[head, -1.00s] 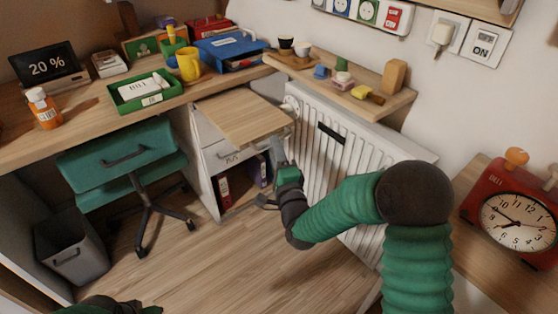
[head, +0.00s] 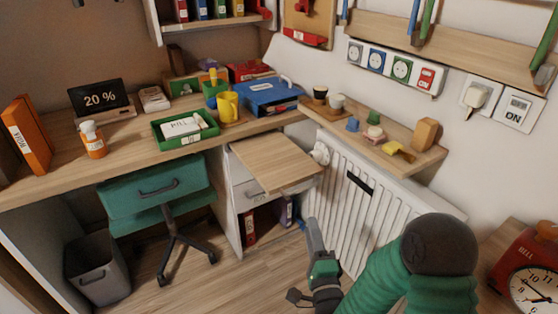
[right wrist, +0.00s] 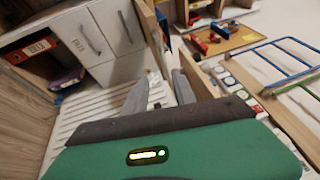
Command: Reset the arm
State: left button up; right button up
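My right arm comes in from the lower right in the head view. Its gripper (head: 314,238) is in front of the white radiator, below and right of the wooden pull-out board (head: 275,163), apart from it. In the right wrist view the two grey fingers (right wrist: 160,92) stand apart with nothing between them, so the gripper is open and empty. My left arm and gripper are not in view.
The radiator (head: 340,195) hangs under a small shelf (head: 425,158) holding several small items. The desk (head: 60,176) carries a green tray (head: 185,129) and a yellow mug (head: 228,106). A teal chair (head: 155,190) and grey bin (head: 98,270) stand below. A red clock (head: 530,270) is at right.

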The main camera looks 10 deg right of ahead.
jog(key=s+a+f+n+g+y, duration=0.1)
jog(key=s+f+n+g+y, duration=0.15)
jog(key=f+n+g, duration=0.8)
jog(key=s+d+n+g+h+p, duration=0.1)
jog(key=s+d+n+g+h, duration=0.15)
jog(key=s+n+g, duration=1)
jog(key=s+r+m+t+p, duration=0.1)
jog(key=s+r+t+p, duration=0.1)
jog(key=r+p, duration=1.7)
jog(key=s+r+m+t+y+p, duration=0.1)
jog(key=s+r+m+t+p, duration=0.1)
jog(key=r+p, duration=1.6)
jog(key=shift+r+m+t+p, duration=0.35)
jog(key=shift+t+p, duration=0.2)
jog(key=shift+t, duration=0.35)
jog(key=shift+w, duration=0.1)
